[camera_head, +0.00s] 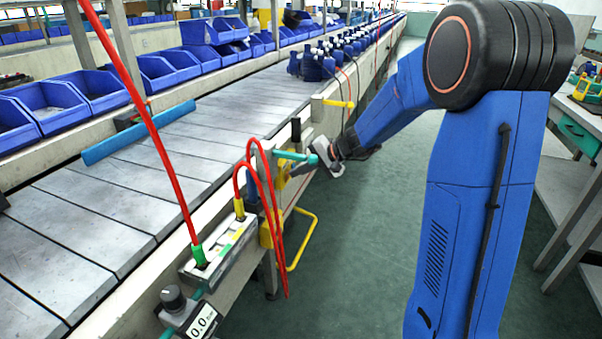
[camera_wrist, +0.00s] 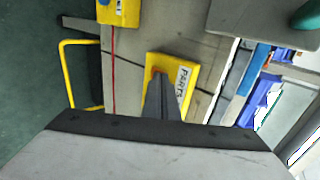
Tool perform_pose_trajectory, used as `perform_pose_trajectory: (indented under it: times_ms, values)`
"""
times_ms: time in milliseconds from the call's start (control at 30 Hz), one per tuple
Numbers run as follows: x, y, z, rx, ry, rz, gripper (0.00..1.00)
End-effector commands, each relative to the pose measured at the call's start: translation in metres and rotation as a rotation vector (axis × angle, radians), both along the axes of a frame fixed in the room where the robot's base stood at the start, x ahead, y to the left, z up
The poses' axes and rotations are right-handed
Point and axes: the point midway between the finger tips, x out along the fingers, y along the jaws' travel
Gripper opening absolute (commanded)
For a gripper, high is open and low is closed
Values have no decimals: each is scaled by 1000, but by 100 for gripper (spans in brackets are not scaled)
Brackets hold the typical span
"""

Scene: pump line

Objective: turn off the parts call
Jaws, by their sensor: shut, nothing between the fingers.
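The parts call is a yellow box with a white label reading "PARTS" (camera_wrist: 188,88) in the wrist view. A small part of something red-orange (camera_wrist: 153,72) shows on it beside my fingers; the rest is hidden. My gripper (camera_wrist: 160,82) is shut and empty, its fingertips over the box's face. I cannot tell whether they touch it. In the head view the yellow box (camera_head: 282,174) shows at the side of the line, partly covered, with my gripper (camera_head: 293,176) right at it.
A teal handle (camera_head: 293,155) sticks out close to my gripper. Red hoses (camera_head: 272,205) hang in front. A yellow loop bar (camera_head: 306,238) and a lower yellow box (camera_wrist: 118,12) are nearby. The conveyor (camera_head: 120,190) runs along the left; the green floor (camera_head: 370,240) is clear.

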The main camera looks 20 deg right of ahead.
Motion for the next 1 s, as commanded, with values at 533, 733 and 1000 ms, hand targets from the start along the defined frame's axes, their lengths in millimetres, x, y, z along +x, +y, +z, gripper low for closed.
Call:
perform_pose_trajectory:
  times_ms: [533,733,1000]
  values:
    - [4,7,3,-64,52,4,0]
    - [4,7,4,-64,52,4,0]
    - [5,7,13,-62,50,3,0]
